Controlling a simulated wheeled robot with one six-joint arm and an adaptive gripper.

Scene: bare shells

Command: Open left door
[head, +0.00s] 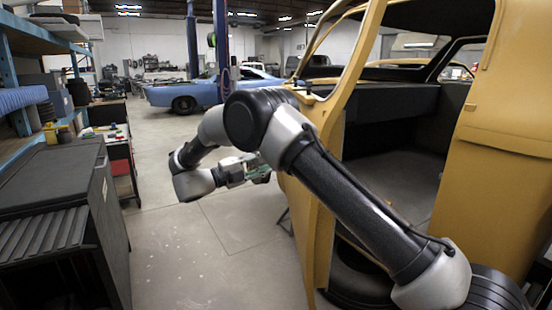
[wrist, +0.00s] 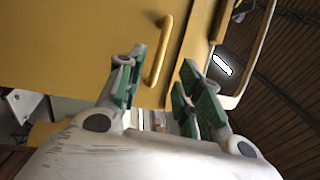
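The yellow car shell (head: 510,140) stands at the right in the head view. Its yellow door (head: 312,225) shows nearly edge-on and stands out from the body, with the dark doorway open beside it. My gripper (head: 262,170) is at the door's left side, partly hidden by my arm. In the wrist view the door panel (wrist: 80,45) fills the upper left, with a yellow bar handle (wrist: 165,48). My gripper (wrist: 163,75) is open, its green-padded fingers apart. The handle appears between the fingertips; I cannot tell whether they touch it.
A dark cabinet (head: 85,165) and blue shelving (head: 22,105) line the left side. Clear concrete floor (head: 215,260) lies between them and the shell. A blue car (head: 205,92) stands farther back.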

